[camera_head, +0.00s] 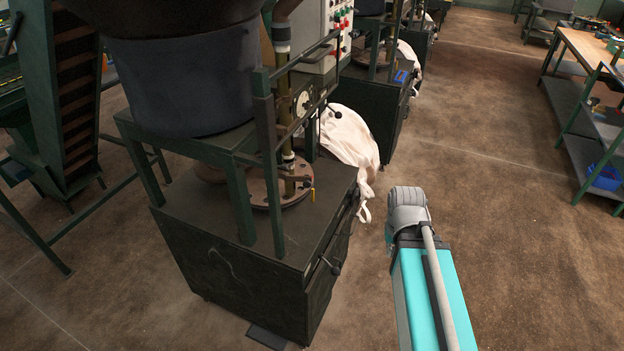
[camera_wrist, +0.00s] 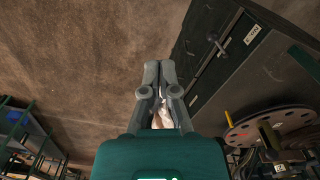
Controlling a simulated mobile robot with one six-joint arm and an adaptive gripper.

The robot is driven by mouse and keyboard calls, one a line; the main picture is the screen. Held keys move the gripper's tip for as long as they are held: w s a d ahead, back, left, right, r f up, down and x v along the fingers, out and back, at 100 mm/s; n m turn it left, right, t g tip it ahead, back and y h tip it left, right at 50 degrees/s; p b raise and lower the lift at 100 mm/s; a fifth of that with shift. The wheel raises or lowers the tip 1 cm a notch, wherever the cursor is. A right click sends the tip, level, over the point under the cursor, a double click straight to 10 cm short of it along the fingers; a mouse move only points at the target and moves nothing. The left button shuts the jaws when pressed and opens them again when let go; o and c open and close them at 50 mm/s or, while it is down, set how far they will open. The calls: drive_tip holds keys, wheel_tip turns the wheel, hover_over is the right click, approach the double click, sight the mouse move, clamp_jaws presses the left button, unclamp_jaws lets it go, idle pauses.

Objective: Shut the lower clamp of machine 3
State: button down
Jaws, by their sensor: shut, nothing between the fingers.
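A dark green machine (camera_head: 255,235) stands in the middle of the head view; I cannot read a number on it. A dark lever with a knob (camera_head: 332,266) sits on its right side face, low down. In the wrist view a similar dark lever (camera_wrist: 217,44) stands out from a green panel, beside a small pale label (camera_wrist: 252,34). I cannot tell whether this clamp is open or shut. My gripper (camera_wrist: 158,66) is shut and empty, left of the lever and apart from it. In the head view its fingers are hidden.
A white bag (camera_head: 350,137) hangs at the machine's back right side, with straps dangling. A round flanged plate (camera_wrist: 270,126) shows lower right in the wrist view. More machines stand behind. A workbench (camera_head: 590,50) is at the right. The brown floor between is clear.

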drive_tip(key=w+a+r+n+t+y+p, duration=0.1)
drive_tip(key=w+a+r+p, duration=0.3)
drive_tip(key=w+a, duration=0.5)
drive_tip(key=w+a+r+n+t+p, duration=0.3)
drive_tip(key=w+a+r+n+p, duration=0.1)
drive_tip(key=w+a, duration=0.6)
wheel_tip(320, 180, up, 3)
drive_tip(key=shift+f+y+p, duration=0.15)
drive_tip(key=shift+y+p, duration=0.25)
drive_tip(key=shift+p, duration=0.25)
drive_tip(key=shift+a+f, duration=0.15)
drive_tip(key=shift+f, duration=0.05)
